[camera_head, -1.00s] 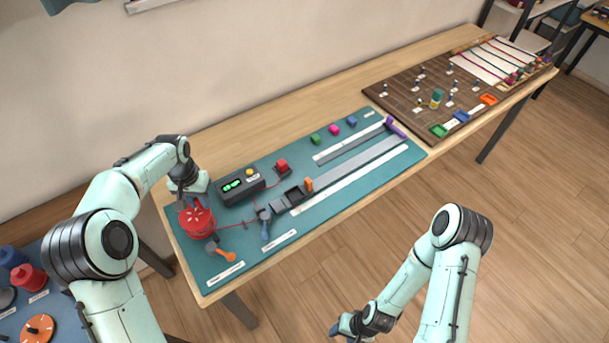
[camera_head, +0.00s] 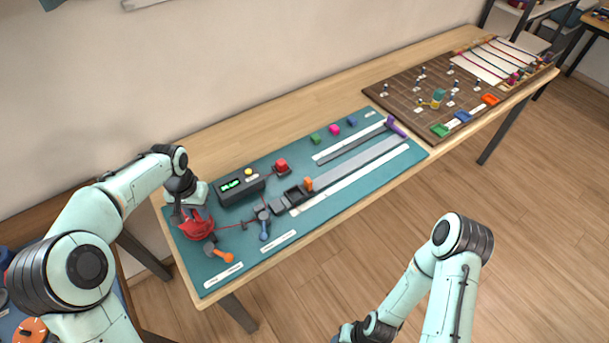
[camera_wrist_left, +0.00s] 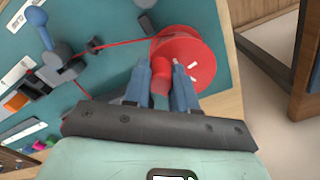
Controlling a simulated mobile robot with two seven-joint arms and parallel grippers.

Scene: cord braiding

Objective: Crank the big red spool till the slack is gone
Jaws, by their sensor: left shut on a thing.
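The big red spool (camera_head: 200,229) stands at the left end of the teal mat (camera_head: 236,268), partly covered by my left gripper (camera_head: 184,212). In the left wrist view the spool (camera_wrist_left: 195,52) is a red disc with white marks. There my left gripper (camera_wrist_left: 163,75) has its blue fingers closed on a red crank knob (camera_wrist_left: 161,78) over the spool. A red cord (camera_wrist_left: 112,44) runs from the spool to a grey guide and looks fairly straight. My right gripper (camera_head: 348,332) is at the bottom edge, away from the table; its jaws are not clear.
A dark box with a green display (camera_head: 240,188) stands behind the spool. A grey guide with a blue lever (camera_head: 264,226) and an orange-handled lever (camera_head: 220,252) are nearby. A brown pegboard (camera_head: 425,105) lies at the far right. The floor in front is clear.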

